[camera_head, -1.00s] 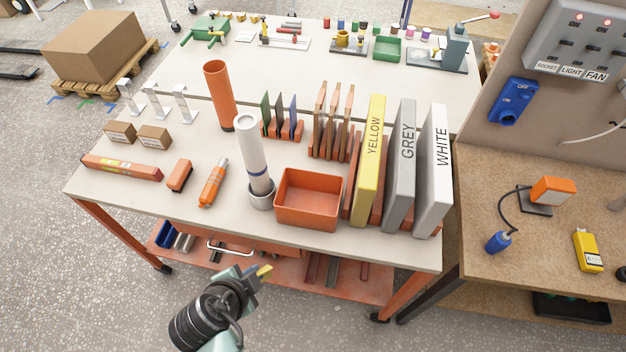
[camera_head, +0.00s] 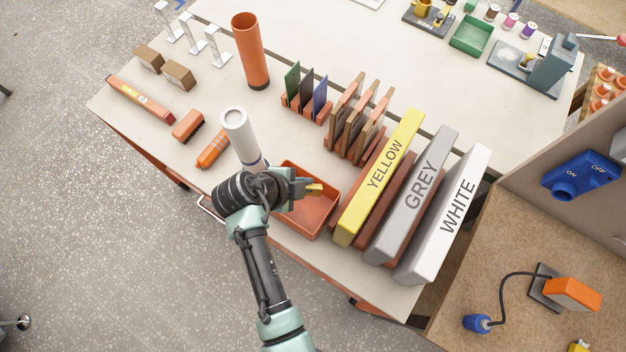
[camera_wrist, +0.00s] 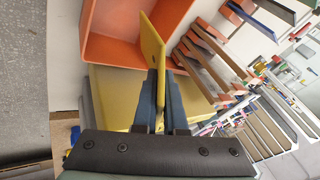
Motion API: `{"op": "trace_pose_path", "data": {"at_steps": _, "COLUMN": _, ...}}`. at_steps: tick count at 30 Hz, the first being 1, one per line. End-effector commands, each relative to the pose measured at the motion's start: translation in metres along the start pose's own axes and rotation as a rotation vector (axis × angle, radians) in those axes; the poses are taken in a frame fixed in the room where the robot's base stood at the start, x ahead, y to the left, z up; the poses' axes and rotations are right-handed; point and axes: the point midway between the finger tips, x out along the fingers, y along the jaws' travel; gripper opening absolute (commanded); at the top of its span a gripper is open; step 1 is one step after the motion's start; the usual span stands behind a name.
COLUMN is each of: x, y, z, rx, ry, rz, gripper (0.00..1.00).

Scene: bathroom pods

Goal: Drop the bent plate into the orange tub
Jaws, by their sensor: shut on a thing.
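My gripper (camera_head: 301,189) is shut on a yellow bent plate (camera_head: 315,187). The orange tub (camera_head: 318,231) stands on the near part of the white bench. In the head view the gripper and plate overlap the tub's far half, and my wrist hides its left side. The wrist view shows the tub (camera_wrist: 100,45) beyond and around the plate. I cannot tell the plate's height above the tub.
A yellow binder (camera_head: 378,180) stands close to the tub's right, then a grey binder (camera_head: 415,195) and a white binder (camera_head: 450,215). A white upright tube (camera_head: 240,135) stands at the tub's left. Racks of panels (camera_head: 358,120) stand behind it.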

Motion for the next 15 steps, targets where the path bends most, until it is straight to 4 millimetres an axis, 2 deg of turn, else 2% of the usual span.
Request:
{"op": "trace_pose_path", "data": {"at_steps": 5, "x": 0.010, "y": 0.004, "z": 0.005, "rx": 0.000, "ry": -0.001, "rz": -0.004, "gripper": 0.00}}
{"op": "trace_pose_path", "data": {"at_steps": 15, "x": 0.042, "y": 0.021, "z": 0.018, "rx": 0.000, "ry": -0.001, "rz": -0.004, "gripper": 0.00}}
